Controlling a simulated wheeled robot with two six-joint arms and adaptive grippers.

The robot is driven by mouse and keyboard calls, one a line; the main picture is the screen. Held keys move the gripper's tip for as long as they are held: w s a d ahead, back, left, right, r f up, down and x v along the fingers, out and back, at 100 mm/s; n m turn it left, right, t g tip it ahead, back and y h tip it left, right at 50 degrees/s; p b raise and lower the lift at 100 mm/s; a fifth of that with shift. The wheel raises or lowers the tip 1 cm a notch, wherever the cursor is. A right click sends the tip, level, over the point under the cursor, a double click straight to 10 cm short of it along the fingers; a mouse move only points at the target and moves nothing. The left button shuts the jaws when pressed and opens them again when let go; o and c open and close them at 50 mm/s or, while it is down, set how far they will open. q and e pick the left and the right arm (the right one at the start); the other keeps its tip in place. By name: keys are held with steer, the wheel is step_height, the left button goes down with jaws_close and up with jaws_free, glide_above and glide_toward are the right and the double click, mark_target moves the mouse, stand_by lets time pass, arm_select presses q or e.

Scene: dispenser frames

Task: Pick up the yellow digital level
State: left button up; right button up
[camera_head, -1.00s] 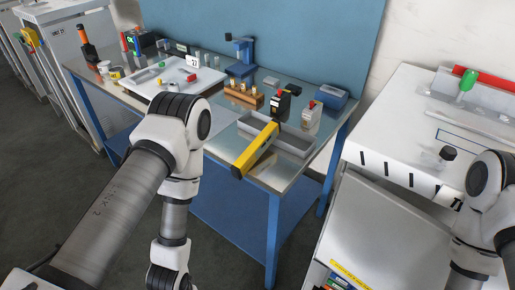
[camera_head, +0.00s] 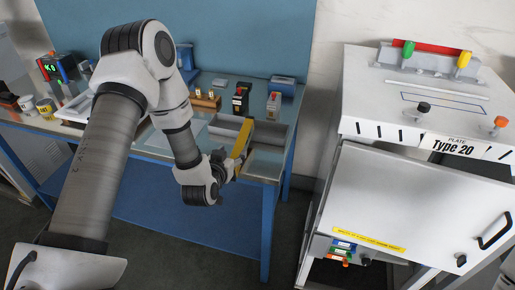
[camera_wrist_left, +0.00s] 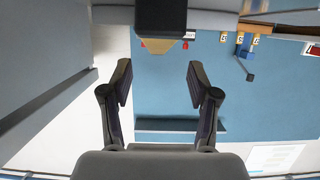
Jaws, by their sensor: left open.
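The yellow digital level (camera_head: 243,138) lies tilted across the grey tray (camera_head: 228,128) at the right end of the blue-framed bench in the head view. My left gripper (camera_head: 226,164) is beside the level's near end and partly overlaps it in this view. In the left wrist view my left gripper's fingers (camera_wrist_left: 160,84) are spread, with nothing between them. A dark block with a tan or yellowish part (camera_wrist_left: 160,46) shows beyond the fingertips; I cannot tell whether it is the level. My right gripper is not in view.
Behind the tray stand a black-and-red device (camera_head: 240,100), a grey-and-red device (camera_head: 273,105) and a blue box (camera_head: 281,88). A wooden block (camera_head: 205,100) is left of them. A white cabinet (camera_head: 410,200) with coloured knobs stands to the right, across a gap.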

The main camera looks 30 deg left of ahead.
mark_target(240, 141)
arm_select(q)
steer(key=p+x, duration=0.1)
steer(key=x, duration=0.1)
steer(key=p+x, duration=0.1)
steer(key=x, duration=0.2)
steer(key=r+p+x, duration=0.1)
steer(key=x, duration=0.1)
steer(key=shift+w, duration=0.4)
steer(key=shift+w+a+f, duration=0.1)
steer(key=shift+w+f, duration=0.1)
steer(key=shift+w, duration=0.1)
steer(key=shift+w+f, duration=0.15)
steer(key=c, duration=0.8)
jaws_close()
